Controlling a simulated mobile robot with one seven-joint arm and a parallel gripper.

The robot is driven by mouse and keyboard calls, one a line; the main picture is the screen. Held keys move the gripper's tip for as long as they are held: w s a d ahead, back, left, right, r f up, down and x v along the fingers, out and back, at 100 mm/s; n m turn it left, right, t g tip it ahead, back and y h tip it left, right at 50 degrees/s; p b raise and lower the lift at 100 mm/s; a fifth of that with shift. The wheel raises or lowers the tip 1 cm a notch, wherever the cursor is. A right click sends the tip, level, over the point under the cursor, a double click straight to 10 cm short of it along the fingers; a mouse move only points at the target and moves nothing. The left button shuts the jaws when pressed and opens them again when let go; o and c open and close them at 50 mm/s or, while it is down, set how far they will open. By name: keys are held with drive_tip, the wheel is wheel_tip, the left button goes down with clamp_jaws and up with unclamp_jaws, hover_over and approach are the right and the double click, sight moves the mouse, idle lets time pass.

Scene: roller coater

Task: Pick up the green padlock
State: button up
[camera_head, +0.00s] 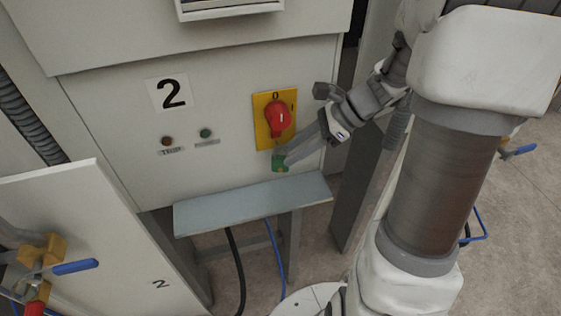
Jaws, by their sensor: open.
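The small green padlock (280,163) is just below the yellow plate (262,132) of the red rotary switch (278,117), on the front of the pale cabinet. I cannot tell whether it hangs from the switch. My gripper (285,155) reaches in from the upper right. Its fingers are open and point down-left, with their tips at the padlock and partly covering it. I cannot tell whether they touch it.
A grey-blue shelf (250,205) below the padlock looks empty. A black cable (234,262) and a blue cable (275,255) hang beneath it. A lower-left panel (85,235) stands near yellow valve parts (38,250) with a blue handle (76,267).

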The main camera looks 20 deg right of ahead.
sight(280, 157)
drive_tip(key=x, duration=0.4)
drive_tip(key=shift+a, duration=0.2)
clamp_jaws()
